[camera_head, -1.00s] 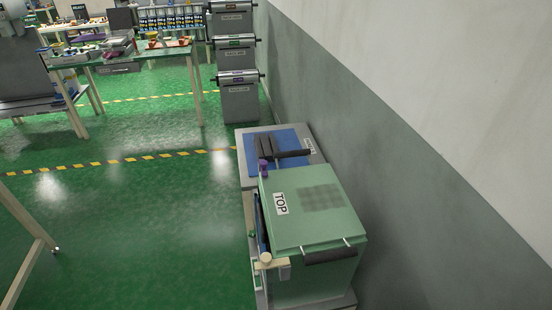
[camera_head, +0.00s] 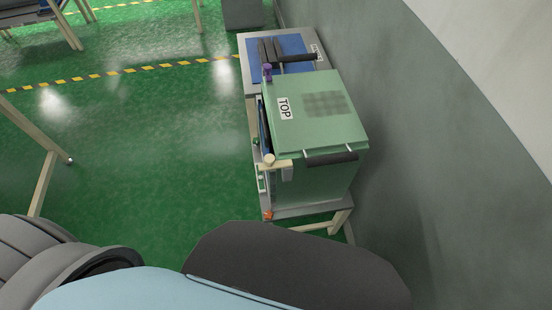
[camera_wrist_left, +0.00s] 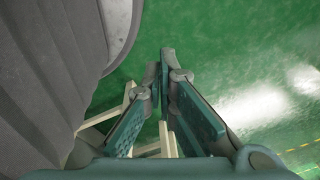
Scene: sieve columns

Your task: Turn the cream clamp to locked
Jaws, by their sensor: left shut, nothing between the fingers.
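The cream clamp (camera_head: 269,159) is at the near left corner of a green box marked TOP (camera_head: 335,126) in the head view. Its round cream end stands beside a short cream bar that runs right along the box's front. Whether it is locked is too small to tell. My left gripper (camera_wrist_left: 162,82) shows only in the left wrist view, with its fingers together and empty, above the green floor. The clamp is not visible in that view. My right gripper is not in view.
The box stands on a low stand (camera_head: 311,210) close to the grey wall (camera_head: 440,150). Small purple (camera_head: 267,73) and orange (camera_head: 268,215) parts sit along its left side. A blue panel with dark handles (camera_head: 283,52) lies behind. Open floor (camera_head: 165,130) is left of it.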

